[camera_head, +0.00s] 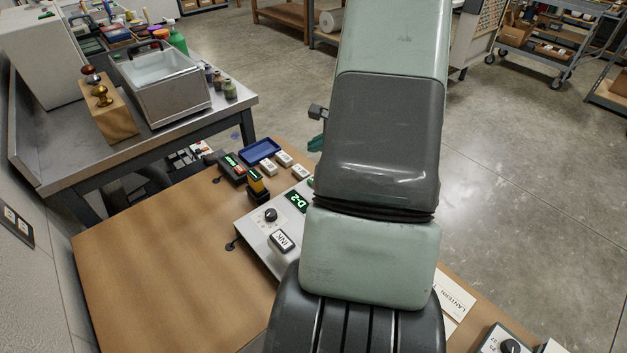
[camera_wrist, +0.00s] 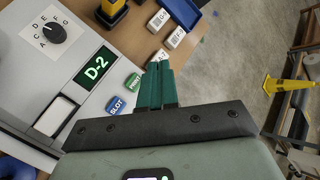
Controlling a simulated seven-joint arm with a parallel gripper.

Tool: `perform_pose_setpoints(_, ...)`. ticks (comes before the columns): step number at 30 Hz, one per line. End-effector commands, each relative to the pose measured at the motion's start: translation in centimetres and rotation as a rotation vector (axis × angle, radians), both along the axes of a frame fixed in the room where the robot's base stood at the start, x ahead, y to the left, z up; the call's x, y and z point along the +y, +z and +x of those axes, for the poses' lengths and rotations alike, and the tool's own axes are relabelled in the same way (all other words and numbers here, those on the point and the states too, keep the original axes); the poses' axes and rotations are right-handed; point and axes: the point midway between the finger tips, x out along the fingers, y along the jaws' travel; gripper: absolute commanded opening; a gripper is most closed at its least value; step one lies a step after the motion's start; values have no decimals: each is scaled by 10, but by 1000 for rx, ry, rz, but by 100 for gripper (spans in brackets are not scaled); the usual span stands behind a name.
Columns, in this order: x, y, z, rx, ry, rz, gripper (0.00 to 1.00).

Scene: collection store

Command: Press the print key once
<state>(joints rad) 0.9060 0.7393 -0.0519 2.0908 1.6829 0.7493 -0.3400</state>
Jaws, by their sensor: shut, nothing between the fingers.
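A grey control panel (camera_wrist: 75,68) shows in the wrist view, with a green display (camera_wrist: 95,68) reading D-2. The green print key (camera_wrist: 133,81) and a blue SLOT key (camera_wrist: 115,104) lie right of the display. My gripper (camera_wrist: 159,66) has teal fingers, shut together and empty, just right of the print key in the picture. Their height above it is hard to tell. In the head view the panel (camera_head: 252,232) is partly covered by my arm, and the print key is mostly hidden behind it.
The panel carries a dial (camera_wrist: 55,33) and a white INK key (camera_head: 281,240). Beyond it stand a yellow-and-black stamp (camera_head: 257,184), white blocks (camera_head: 284,158) and a blue tray (camera_head: 262,150). The wooden table (camera_head: 160,265) is clear on the left. A card (camera_head: 453,296) lies right of my arm.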

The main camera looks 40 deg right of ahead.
Motion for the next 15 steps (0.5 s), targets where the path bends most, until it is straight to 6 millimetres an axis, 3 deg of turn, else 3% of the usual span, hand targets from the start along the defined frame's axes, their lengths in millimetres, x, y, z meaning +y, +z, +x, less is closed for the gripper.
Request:
perform_pose_setpoints(8,1,-4,0,0,3,1,0)
perform_pose_setpoints(15,1,-31,0,2,2,3,0)
